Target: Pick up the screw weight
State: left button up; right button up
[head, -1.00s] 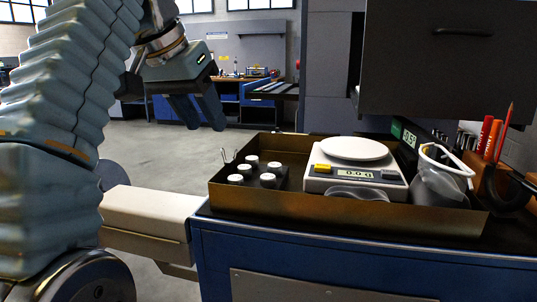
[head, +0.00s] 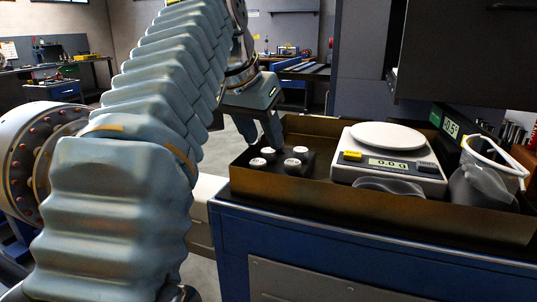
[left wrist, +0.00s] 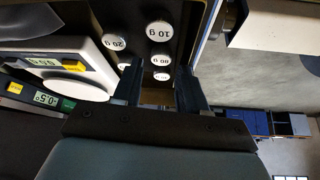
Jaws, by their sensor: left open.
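Several screw weights with white tops stand in a black holder block at the left end of the brown tray (head: 380,198). In the head view a front weight (head: 257,163) and a right-hand weight (head: 291,165) show clearly. My left gripper (head: 262,138) is open and empty, pointing down at the back of the block; its fingers partly hide the rear weights. My right gripper is out of view.
A white scale (head: 385,172) reading about 0.0 stands in the tray right of the weights. A clear container (head: 480,188) is at the tray's right. A dark cabinet (head: 465,50) overhangs behind. The tray walls surround the block.

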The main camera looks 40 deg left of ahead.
aim_at(269, 150)
pick_arm(q)
jog(key=x, duration=0.3)
jog(key=shift+w+a+f, duration=0.1)
jog(key=shift+w+f, duration=0.05)
jog(key=shift+f, duration=0.1)
jog(key=shift+c, duration=0.4)
grip_shut()
jog(key=shift+r, duration=0.1)
notch_tip(269, 150, up, 8)
jog(key=shift+a+f, duration=0.1)
notch_tip(269, 150, up, 2)
jog(key=shift+r, duration=0.1)
